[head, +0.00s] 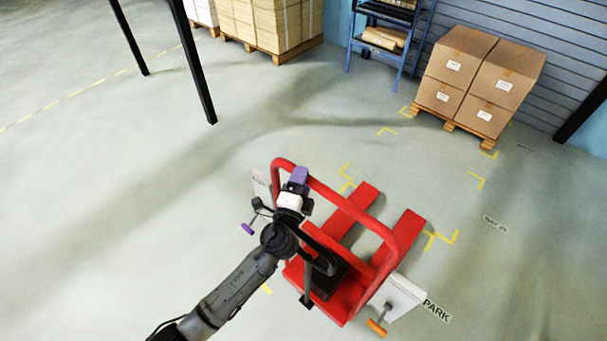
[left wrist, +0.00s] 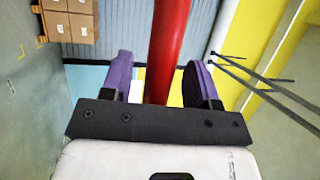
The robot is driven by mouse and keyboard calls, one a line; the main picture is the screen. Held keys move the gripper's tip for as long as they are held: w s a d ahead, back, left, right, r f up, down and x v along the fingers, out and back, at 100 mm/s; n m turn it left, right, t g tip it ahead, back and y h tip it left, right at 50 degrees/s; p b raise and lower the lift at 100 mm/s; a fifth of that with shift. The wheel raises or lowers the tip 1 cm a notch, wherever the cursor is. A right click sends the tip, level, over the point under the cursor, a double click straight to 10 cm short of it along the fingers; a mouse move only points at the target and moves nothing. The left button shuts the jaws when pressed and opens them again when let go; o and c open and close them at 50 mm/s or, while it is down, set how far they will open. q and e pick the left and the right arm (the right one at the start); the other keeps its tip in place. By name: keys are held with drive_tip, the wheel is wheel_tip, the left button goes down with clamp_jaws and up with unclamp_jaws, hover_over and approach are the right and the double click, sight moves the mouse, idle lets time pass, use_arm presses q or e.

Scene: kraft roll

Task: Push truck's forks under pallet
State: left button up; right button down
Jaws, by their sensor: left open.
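The red pallet truck (head: 345,300) stands on the floor at lower centre in the head view. Its two forks (head: 397,240) point up and right, towards the loaded pallet. The wooden pallet (head: 450,126) carries brown cartons (head: 482,80) at upper right. Clear floor separates the fork tips from the pallet. My left gripper (head: 298,174), with purple fingers, is at the left part of the truck's red hoop handle (head: 375,213). In the left wrist view the red bar (left wrist: 167,50) passes between the open purple fingers (left wrist: 160,78); contact is unclear. My right gripper is not in view.
Yellow corner marks (head: 478,180) lie on the floor between truck and pallet. A blue shelf rack (head: 379,53) stands left of the pallet, and another stacked pallet load (head: 266,25) at the top. Dark posts (head: 193,60) stand upper left. Floor at left is free.

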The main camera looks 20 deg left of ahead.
use_arm(q)
drive_tip(key=shift+w+r, duration=0.15)
drive_tip(key=shift+w, duration=0.5)
drive_tip(key=shift+c, duration=0.4)
clamp_jaws()
